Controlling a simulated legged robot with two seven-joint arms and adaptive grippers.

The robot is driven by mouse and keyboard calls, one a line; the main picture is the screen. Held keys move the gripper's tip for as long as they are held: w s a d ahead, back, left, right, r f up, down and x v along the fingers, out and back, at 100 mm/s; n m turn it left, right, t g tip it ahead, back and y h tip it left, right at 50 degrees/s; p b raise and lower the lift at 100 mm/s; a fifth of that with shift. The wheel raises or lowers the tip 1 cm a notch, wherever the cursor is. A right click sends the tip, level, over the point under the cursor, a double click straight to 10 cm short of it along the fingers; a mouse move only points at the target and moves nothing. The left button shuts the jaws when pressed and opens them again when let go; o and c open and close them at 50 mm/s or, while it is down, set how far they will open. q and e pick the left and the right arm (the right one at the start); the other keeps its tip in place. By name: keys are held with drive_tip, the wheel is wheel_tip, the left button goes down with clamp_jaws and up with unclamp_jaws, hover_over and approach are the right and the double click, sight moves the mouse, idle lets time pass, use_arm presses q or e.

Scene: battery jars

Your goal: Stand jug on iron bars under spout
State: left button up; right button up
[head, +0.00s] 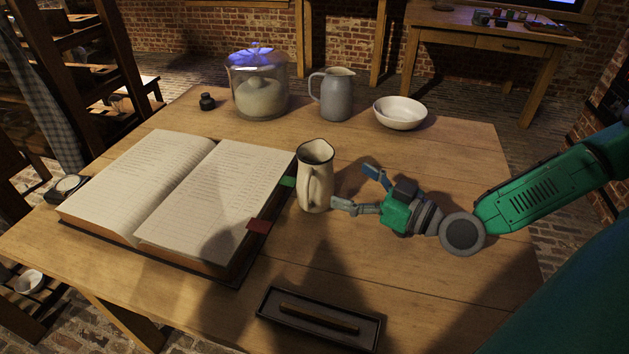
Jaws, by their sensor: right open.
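A cream jug (319,187) stands upright on the wooden table, right of the open book, its handle facing the camera. A grey jug (337,96) stands upright at the back of the table, handle to the left. My right gripper (351,186) is open and empty just right of the cream jug, fingers pointing left towards it. Its nearer fingertip is close to the jug's side; I cannot tell if it touches. My left gripper is out of view. I see no iron bars or spout.
A large open book (188,187) fills the table's left. A lidded glass jar (259,89), dark ink pot (207,102) and white bowl (400,113) stand at the back. A dark tray (280,318) lies in front. The table (455,150) is clear at right. Another table (480,42) stands behind.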

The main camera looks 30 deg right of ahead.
sight(332, 172)
drive_tip(key=x, duration=0.4)
drive_tip(key=b+x, duration=0.1)
drive_tip(key=shift+w+d+f, duration=0.2)
drive_tip(key=shift+w+f, duration=0.05)
drive_tip(key=shift+w, duration=0.25)
drive_tip(key=shift+w+d+f, duration=0.1)
drive_tip(key=shift+w+d, duration=0.2)
drive_tip(key=shift+w, duration=0.2)
drive_tip(key=x, duration=0.2)
drive_tip(key=a+b+x, duration=0.1)
drive_tip(key=x, duration=0.2)
drive_tip(key=shift+s+a, duration=0.1)
drive_tip(key=shift+a+r, duration=0.1)
drive_tip(key=shift+r, duration=0.15)
drive_tip(key=shift+d+f, duration=0.1)
drive_tip(key=shift+d, duration=0.2)
drive_tip(key=shift+c, duration=1.3)
drive_tip(key=shift+d, duration=0.25)
drive_tip(key=c, duration=1.2)
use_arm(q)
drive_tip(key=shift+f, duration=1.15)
use_arm(e)
drive_tip(key=shift+a, duration=0.35)
drive_tip(key=shift+c, duration=1.1)
